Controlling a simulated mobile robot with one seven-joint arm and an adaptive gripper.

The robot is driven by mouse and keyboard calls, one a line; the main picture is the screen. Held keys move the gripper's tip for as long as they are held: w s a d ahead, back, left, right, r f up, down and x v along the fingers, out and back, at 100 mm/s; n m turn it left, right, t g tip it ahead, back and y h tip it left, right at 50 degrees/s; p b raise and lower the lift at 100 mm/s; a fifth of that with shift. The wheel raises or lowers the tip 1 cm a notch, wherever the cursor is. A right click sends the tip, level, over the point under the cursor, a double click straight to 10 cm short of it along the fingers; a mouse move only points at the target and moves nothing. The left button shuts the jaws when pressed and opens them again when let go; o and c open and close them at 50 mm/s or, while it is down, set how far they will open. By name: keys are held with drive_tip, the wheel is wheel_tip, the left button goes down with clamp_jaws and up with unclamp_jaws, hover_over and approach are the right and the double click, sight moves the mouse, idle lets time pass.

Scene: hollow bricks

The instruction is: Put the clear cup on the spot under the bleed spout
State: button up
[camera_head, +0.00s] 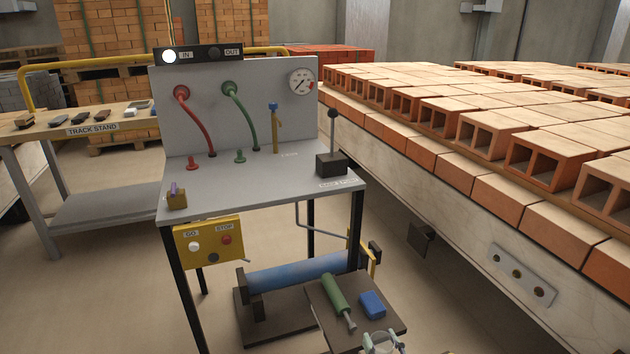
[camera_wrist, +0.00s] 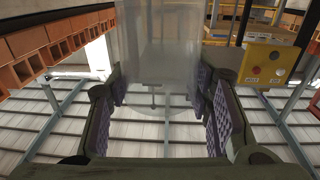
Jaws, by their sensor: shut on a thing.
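The clear cup (camera_wrist: 158,60) is between the two purple-padded fingers of my gripper (camera_wrist: 160,98), which is shut on it. In the head view the cup (camera_head: 382,342) shows at the bottom edge, low in front of the bench, with most of my gripper cut off. The bleed spout (camera_head: 275,128) is a brass-coloured pipe with a blue top, standing against the bench's grey back panel. A small, faint mark (camera_head: 289,155) lies on the bench top near its foot. The cup is well apart from the spout.
A black lever box (camera_head: 331,163) stands at the bench top's right. Red (camera_head: 198,125) and green (camera_head: 243,115) hoses are left of the spout. A low shelf (camera_head: 388,318) carries a green cylinder and blue block. Brick rows (camera_head: 480,140) fill the right. The bench top's front middle is clear.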

drive_tip(key=a+f+m+h, duration=0.1)
drive_tip(key=a+f+h, duration=0.1)
drive_tip(key=a+f, duration=0.4)
drive_tip(key=s+a+f+m+h, duration=0.1)
drive_tip(key=a+f+m+h, duration=0.1)
drive_tip(key=a+f, duration=0.4)
drive_tip(key=a+h, duration=0.1)
drive_tip(key=a, duration=0.3)
drive_tip(key=shift+a+t, duration=0.15)
drive_tip(key=shift+t, duration=0.25)
drive_tip(key=shift+s, duration=0.1)
